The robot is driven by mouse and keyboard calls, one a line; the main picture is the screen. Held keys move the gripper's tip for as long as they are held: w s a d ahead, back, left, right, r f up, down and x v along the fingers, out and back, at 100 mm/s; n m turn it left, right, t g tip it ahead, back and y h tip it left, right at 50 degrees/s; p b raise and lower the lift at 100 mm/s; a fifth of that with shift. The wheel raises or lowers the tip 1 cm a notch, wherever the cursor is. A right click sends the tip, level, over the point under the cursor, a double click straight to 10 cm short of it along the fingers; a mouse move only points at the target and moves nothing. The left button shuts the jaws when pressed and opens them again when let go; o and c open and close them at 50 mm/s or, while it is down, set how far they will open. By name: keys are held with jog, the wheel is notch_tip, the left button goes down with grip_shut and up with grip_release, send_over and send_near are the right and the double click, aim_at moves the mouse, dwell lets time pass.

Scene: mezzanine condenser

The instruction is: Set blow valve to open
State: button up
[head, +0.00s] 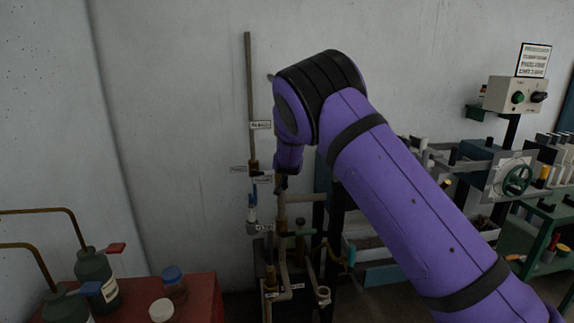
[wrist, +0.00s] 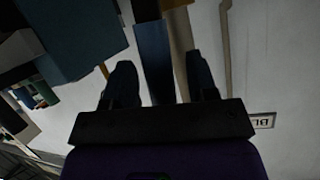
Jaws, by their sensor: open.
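Vertical pipework (head: 249,100) with small white labels (head: 261,125) stands against the wall. The labels are too small to read, so I cannot tell which fitting is the blow valve. A blue-handled fitting (head: 252,212) sits low on the left pipe. In the head view my arm covers part of the pipework and hides most of my gripper. In the wrist view my gripper (wrist: 160,78) is open, its two dark fingers apart. A flat dark-blue bar (wrist: 153,55) shows between them, beside a tan pipe (wrist: 181,45). I cannot tell whether the fingers touch either.
A red cabinet (head: 205,298) at lower left carries dark green bottles (head: 91,268) and jars. A bench with a green handwheel (head: 516,179) and a control box (head: 514,96) stands at right. The wall left of the pipes is clear. A partial label (wrist: 262,121) shows in the wrist view.

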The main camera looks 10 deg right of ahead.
jog(key=v, duration=1)
jog(key=shift+s, duration=0.35)
jog(key=shift+r, duration=0.1)
jog(key=s+d+r+g+y, duration=0.1)
jog(key=s+d+r+g, duration=0.1)
jog(key=s+d+r, duration=0.45)
jog(key=s+d+r+n+g+y, duration=0.1)
jog(key=s+r+y, duration=0.15)
jog(key=s, duration=0.75)
jog(key=s+d+r+g+y, duration=0.1)
jog(key=s+d+r+g, duration=0.1)
jog(key=s+d+r, duration=0.45)
jog(key=s+d+n+g+h, duration=0.1)
jog(key=s, duration=1.3)
jog(key=s+d+f+n+g+h, duration=0.1)
jog(key=s, duration=1.4)
jog(key=shift+s+d+f+g+h, duration=0.25)
jog(key=shift+s+g+h, duration=0.1)
jog(key=shift+g, duration=0.05)
